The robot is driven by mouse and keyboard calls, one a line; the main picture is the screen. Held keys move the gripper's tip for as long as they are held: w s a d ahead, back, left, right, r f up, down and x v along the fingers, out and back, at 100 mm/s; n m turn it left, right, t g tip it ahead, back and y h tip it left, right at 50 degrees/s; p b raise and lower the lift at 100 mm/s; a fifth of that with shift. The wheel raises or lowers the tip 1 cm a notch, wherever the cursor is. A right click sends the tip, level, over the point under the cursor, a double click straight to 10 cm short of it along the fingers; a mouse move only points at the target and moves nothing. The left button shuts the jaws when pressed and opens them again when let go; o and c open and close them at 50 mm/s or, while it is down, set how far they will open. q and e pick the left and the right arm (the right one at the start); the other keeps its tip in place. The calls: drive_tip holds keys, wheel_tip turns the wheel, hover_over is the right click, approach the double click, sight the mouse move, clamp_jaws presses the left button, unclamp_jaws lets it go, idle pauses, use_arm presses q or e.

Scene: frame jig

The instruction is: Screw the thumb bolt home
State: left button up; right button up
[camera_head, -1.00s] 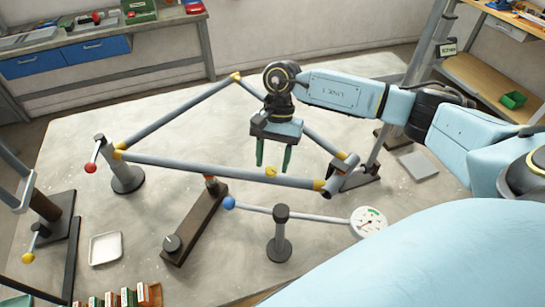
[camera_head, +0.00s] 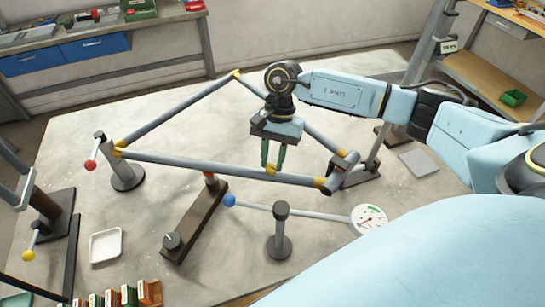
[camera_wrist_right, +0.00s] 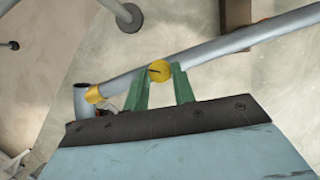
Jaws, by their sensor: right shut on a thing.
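The yellow thumb bolt (camera_head: 271,170) sits on the front grey tube of the frame (camera_head: 200,167), towards its right end. In the right wrist view the bolt's round yellow head (camera_wrist_right: 160,70) has a dark slot line across it. My right gripper (camera_head: 272,166) reaches down from above, its green fingers shut on the thumb bolt at the tube. The fingers hide where the bolt enters the tube. The fingers also show in the right wrist view (camera_wrist_right: 164,78). My left gripper is not in view.
A dial gauge (camera_head: 368,219) on a rod with a blue ball (camera_head: 229,200) stands in front of the frame. A dark clamp bar (camera_head: 195,222) lies under the front tube. A white tray (camera_head: 105,246) and a red-ball lever (camera_head: 90,164) are at left. The right tabletop holds a grey plate (camera_head: 418,162).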

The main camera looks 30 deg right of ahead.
drive_tip(key=m+t+b, duration=0.1)
drive_tip(key=m, duration=0.2)
drive_tip(key=shift+s+d+b, duration=0.1)
drive_tip(key=shift+s+b, duration=0.05)
drive_tip(key=shift+b, duration=0.25)
drive_tip(key=shift+s+m+t+y+b, duration=0.1)
drive_tip(key=shift+m+t+y+b, duration=0.4)
drive_tip(key=shift+m, duration=0.9)
drive_tip(key=shift+r, duration=0.1)
drive_tip(key=o, duration=1)
drive_tip(key=s+b+v, duration=0.1)
drive_tip(key=v, duration=1.2)
drive_tip(key=shift+w+r, duration=0.2)
drive_tip(key=shift+w, duration=0.2)
drive_tip(key=shift+r, duration=0.1)
